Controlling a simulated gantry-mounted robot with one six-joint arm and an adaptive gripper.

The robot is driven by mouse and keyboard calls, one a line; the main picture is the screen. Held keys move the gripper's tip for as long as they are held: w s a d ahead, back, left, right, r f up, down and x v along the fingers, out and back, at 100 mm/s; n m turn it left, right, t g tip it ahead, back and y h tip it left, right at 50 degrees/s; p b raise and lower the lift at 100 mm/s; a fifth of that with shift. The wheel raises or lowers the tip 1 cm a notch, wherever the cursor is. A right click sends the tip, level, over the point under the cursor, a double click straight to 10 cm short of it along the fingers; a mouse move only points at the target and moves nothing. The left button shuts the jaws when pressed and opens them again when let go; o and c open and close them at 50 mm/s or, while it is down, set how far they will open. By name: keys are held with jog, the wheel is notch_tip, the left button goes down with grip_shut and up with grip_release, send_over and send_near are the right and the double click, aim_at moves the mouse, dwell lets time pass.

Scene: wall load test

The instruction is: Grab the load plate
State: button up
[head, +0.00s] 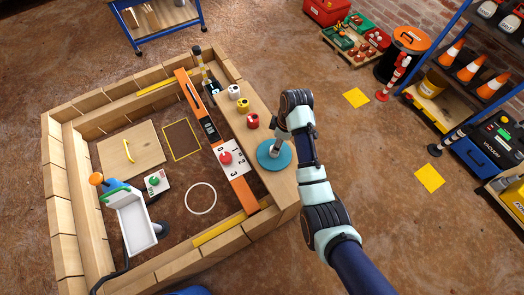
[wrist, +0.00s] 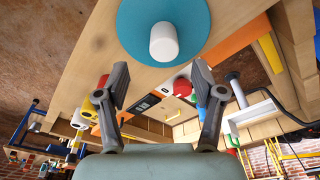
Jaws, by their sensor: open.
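A round teal plate (head: 283,162) with an upright white knob lies on the wooden ledge at the right side of the walled work area. In the wrist view the teal plate (wrist: 134,22) fills the top middle, with its white knob (wrist: 164,42) pointing toward me. My gripper (wrist: 160,82) is open and empty, its two fingers spread to either side below the knob in the picture. The fingers appear apart from it. In the head view my gripper (head: 279,142) is over the plate and partly hidden by my wrist.
Yellow, white and red small weights (head: 243,105) stand on the same ledge. An orange rail (head: 240,186) with a red knob runs beside it. A wooden board (head: 115,158) with a yellow handle lies inside the enclosure. Shelves with cones (head: 468,72) stand at the right.

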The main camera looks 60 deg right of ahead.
aim_at(269, 161)
notch_tip(269, 161, down, 2)
jog(key=shift+d+f+b, duration=0.1)
jog(key=shift+f+b, duration=0.1)
jog(key=shift+b, duration=0.2)
jog(key=f+b, duration=0.2)
jog(key=f, duration=0.1)
jog(key=a+f, duration=0.1)
jog(key=f, duration=0.1)
jog(key=shift+w+f+b, duration=0.2)
jog(key=shift+w+b, duration=0.1)
jog(key=shift+b, duration=0.1)
jog(key=shift+r, duration=0.15)
grip_shut()
jog(key=shift+d, duration=0.1)
